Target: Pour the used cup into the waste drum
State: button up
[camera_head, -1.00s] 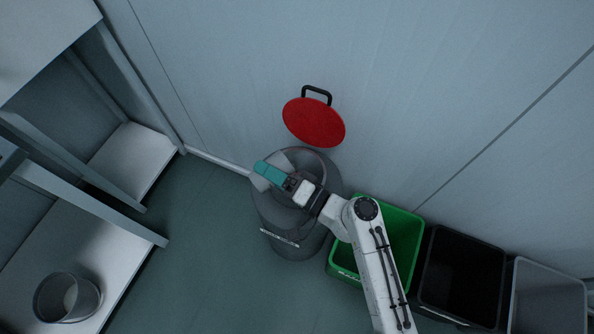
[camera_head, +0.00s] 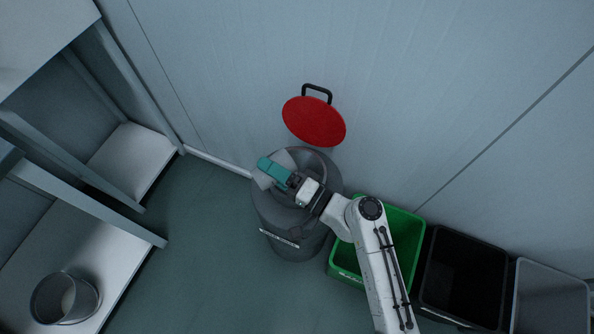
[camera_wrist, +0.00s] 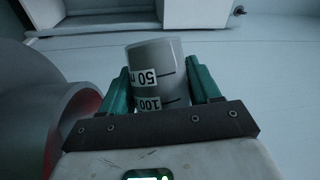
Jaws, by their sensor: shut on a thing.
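The used cup (camera_wrist: 155,75) is a pale grey cylinder with white labels marked 50 and 100. My gripper (camera_wrist: 160,90) is shut on it, with a teal finger on each side. In the head view the cup (camera_head: 263,181) shows only in part behind the teal finger of my gripper (camera_head: 277,173), over the left part of the waste drum's top. The waste drum (camera_head: 290,240) is dark grey, with a round opening at its top. Whether the cup is tilted or what it holds cannot be told. A large grey rounded surface (camera_wrist: 30,100) fills the left of the wrist view.
A red disc (camera_head: 314,121) with a black handle stands against the wall behind the drum. A green bin (camera_head: 345,262), a black bin (camera_head: 462,275) and a grey bin (camera_head: 550,295) stand to the right. Shelving with a grey container (camera_head: 65,298) is at left. Floor left of the drum is clear.

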jog(key=shift+d+f+m+t+b, duration=0.1)
jog(key=shift+f+m+t+b, duration=0.2)
jog(key=shift+m+b, duration=0.4)
dwell(0.5)
